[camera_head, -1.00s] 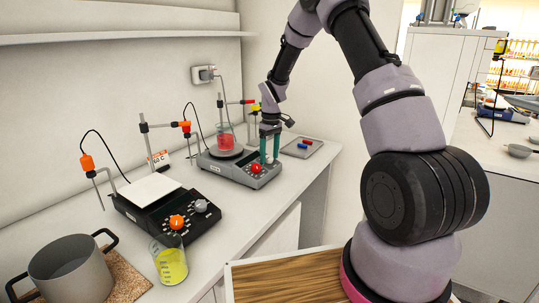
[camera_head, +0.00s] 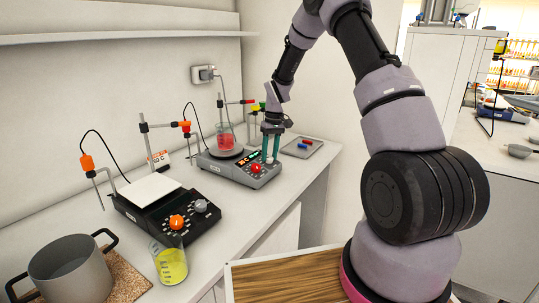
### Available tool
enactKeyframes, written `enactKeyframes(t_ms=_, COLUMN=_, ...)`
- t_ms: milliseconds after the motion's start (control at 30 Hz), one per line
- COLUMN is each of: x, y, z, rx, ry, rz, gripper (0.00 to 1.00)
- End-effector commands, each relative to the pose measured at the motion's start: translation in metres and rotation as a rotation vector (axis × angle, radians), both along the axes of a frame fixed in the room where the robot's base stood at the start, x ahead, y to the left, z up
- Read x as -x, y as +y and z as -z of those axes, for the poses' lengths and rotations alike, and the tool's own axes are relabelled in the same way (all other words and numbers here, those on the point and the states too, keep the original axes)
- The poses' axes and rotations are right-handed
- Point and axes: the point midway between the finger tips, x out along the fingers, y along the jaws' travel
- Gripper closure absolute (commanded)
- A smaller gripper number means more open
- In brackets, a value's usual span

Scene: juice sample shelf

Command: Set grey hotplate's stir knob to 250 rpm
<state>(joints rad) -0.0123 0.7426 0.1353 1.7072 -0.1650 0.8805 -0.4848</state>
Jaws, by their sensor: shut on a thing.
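The grey hotplate (camera_head: 228,171) stands on the counter toward the back wall, with a beaker of red liquid (camera_head: 225,137) on its plate. Its front panel carries a red knob (camera_head: 256,168) and, to the right, a pale stir knob (camera_head: 269,160). My gripper (camera_head: 270,156) points down over the panel, with its teal fingers shut on the stir knob. The fingers hide most of that knob, so its pointer and setting cannot be read. A small red display is lit on the panel, too small to read surely.
A black hotplate (camera_head: 150,213) with orange and grey knobs stands nearer. A beaker of yellow liquid (camera_head: 171,264) and a pot (camera_head: 70,272) are in front.

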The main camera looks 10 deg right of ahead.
Motion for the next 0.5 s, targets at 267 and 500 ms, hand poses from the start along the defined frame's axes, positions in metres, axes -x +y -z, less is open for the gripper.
enactKeyframes(t_ms=267, x=-0.0007, y=-0.0016, z=-0.0001, rx=-0.034, ry=0.033, rz=0.15, gripper=1.0)
enactKeyframes(t_ms=500, x=-0.0007, y=-0.0016, z=-0.0001, rx=-0.048, ry=0.047, rz=0.211, gripper=1.0)
